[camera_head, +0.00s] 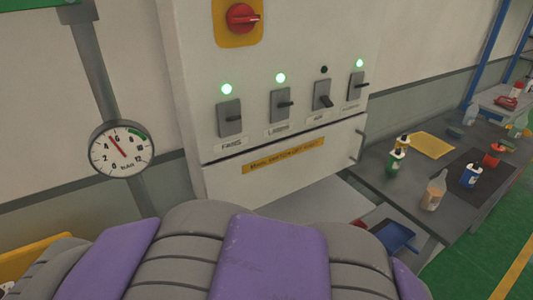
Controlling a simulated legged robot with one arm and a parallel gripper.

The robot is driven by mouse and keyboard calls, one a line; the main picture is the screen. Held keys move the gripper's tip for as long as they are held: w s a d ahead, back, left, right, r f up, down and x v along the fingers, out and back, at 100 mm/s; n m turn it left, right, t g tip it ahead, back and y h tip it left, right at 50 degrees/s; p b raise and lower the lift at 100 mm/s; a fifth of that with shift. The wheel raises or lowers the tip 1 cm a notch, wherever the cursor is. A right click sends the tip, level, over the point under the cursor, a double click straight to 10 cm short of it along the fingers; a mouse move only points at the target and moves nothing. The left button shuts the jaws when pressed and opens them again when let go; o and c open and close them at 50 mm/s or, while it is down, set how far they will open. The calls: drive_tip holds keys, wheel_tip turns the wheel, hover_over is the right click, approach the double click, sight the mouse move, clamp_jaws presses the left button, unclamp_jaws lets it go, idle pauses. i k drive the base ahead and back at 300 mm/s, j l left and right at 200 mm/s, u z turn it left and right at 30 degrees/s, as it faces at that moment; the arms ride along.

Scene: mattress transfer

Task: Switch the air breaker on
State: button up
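The air breaker (321,96) is the third of the grey switches in a row on the pale panel (188,50), above a label that seems to read AIR. Its lever tilts down to the right, unlike the more level levers beside it. The lamp (324,70) above it is dark. The fans breaker (230,118), the second breaker (280,105) and the rightmost breaker (355,87) each have a lit green lamp above. My gripper is not in view, so its state and distance from the breaker do not show.
A red rotary switch (242,17) sits higher on the panel. A pressure gauge (121,148) hangs left. A purple and grey padded bulk (268,258) fills the foreground below the panel. A workbench (400,208) with bottles (432,191) and a yellow tray (431,145) stands right.

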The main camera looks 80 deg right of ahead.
sight(326, 101)
drive_tip(key=k+z, duration=0.1)
drive_tip(key=z, duration=0.85)
drive_tip(key=k+z, duration=0.15)
drive_tip(key=z, duration=0.75)
drive_tip(key=i+j+z, duration=0.1)
drive_tip(key=z, duration=0.3)
drive_tip(key=j+z, duration=0.15)
drive_tip(key=z, duration=0.25)
drive_tip(key=i+j+z, duration=0.1)
drive_tip(key=z, duration=0.25)
